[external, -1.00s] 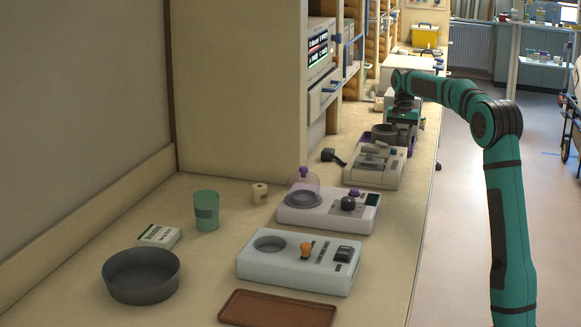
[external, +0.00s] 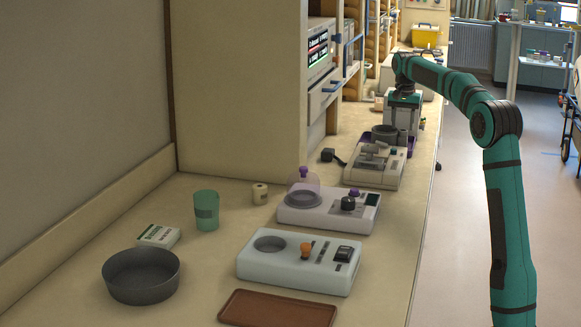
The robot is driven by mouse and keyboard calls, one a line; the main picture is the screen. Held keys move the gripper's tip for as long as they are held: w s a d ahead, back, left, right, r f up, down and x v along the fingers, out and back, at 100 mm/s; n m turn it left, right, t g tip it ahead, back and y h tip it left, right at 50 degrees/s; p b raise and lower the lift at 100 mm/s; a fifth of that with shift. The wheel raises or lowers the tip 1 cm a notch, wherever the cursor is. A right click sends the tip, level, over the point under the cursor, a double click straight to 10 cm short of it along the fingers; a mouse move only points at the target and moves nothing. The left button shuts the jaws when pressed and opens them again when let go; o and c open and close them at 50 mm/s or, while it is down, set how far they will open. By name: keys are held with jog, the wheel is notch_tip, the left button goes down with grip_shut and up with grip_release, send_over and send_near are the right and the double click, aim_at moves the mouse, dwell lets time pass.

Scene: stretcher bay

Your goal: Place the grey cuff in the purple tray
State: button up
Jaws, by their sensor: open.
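A dark grey ring-shaped piece, which looks like the grey cuff (external: 384,133), stands at the far end of the counter behind a white device. The purple tray (external: 411,143) shows only as a strip of rim around and behind it. The cuff appears to be in or right at the tray; its base is hidden by the device. My gripper (external: 402,134) is open, pointing down just right of the cuff and over the tray area. Its fingertips are small and partly hidden, and I see nothing held between them.
A white device with a grey top (external: 375,163) stands just in front of the tray. Nearer are two more panel devices (external: 328,209) (external: 298,262), a brown tray (external: 278,308), a grey bowl (external: 141,276) and a green cup (external: 206,210). A shelf unit (external: 240,85) borders the left.

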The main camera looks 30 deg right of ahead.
notch_tip(320, 180, up, 6)
dwell(0.4)
jog(key=shift+r, duration=0.1)
jog(key=s+a+r+n+t, duration=0.2)
jog(key=s+a+r+t, duration=0.15)
jog(key=s, duration=0.35)
jog(key=s+a+r+n+t+h, duration=0.1)
jog(key=s+a+r+t, duration=0.2)
jog(key=s+a, duration=0.35)
jog(key=s+a+r+n+t, duration=0.2)
jog(key=s+r+t, duration=0.1)
jog(key=s, duration=0.6)
jog(key=s+a+f+n+t, duration=0.1)
jog(key=s+a+t, duration=0.1)
jog(key=s, duration=0.6)
jog(key=s+a+f+n+t, duration=0.1)
jog(key=s+a+f+t, duration=0.1)
jog(key=s, duration=0.6)
jog(key=s+a+f+n+t+y, duration=0.1)
jog(key=s+t, duration=0.3)
jog(key=s, duration=0.4)
jog(key=shift+a+f+n, duration=0.5)
jog(key=shift+a+f, duration=0.15)
jog(key=shift+a, duration=0.2)
